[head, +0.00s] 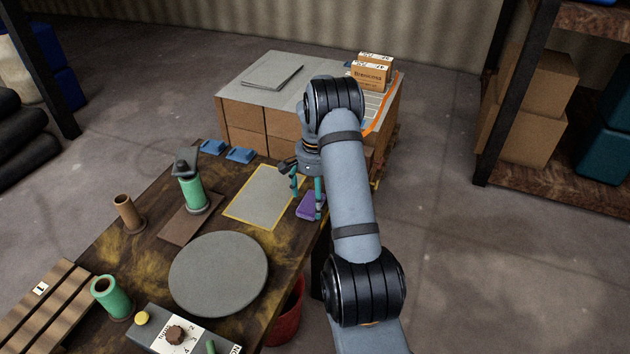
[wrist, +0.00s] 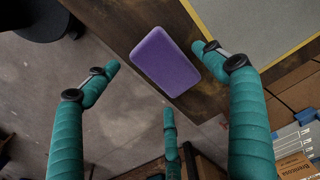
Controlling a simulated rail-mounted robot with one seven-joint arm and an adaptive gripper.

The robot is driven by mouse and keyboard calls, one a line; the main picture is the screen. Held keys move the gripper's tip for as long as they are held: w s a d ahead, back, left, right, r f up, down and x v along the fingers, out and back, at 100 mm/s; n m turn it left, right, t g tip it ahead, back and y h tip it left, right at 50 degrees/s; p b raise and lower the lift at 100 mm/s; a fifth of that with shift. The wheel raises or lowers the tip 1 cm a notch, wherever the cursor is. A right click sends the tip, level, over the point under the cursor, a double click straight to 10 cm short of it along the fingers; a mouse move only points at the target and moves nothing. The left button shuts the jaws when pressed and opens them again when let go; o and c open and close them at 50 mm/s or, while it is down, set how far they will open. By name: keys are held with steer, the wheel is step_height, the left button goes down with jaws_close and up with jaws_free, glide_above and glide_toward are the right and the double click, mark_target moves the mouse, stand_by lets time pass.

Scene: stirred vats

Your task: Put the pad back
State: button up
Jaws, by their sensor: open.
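A purple pad (head: 310,206) lies flat near the right edge of the worktable, beside the yellow-edged grey mat. In the wrist view the pad (wrist: 165,61) sits on dark wood close to the table edge. My gripper (head: 306,192) is above the pad with its teal fingers spread. In the wrist view my open gripper (wrist: 158,78) has fingers to either side of the pad and one below it, and none visibly grips it. The grey mat (head: 262,196) is bare. In the head view my fingers partly hide the pad.
A round grey plate (head: 218,274), a green cylinder (head: 192,194) on a brown board, and two blue blocks (head: 240,155) stand on the table (head: 150,250). A control box (head: 180,335) is at the front. A red bin (head: 287,312) is below the right edge.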

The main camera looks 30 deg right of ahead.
step_height(320, 180, up, 10)
steer(key=shift+r, duration=0.15)
steer(key=shift+o, duration=0.2)
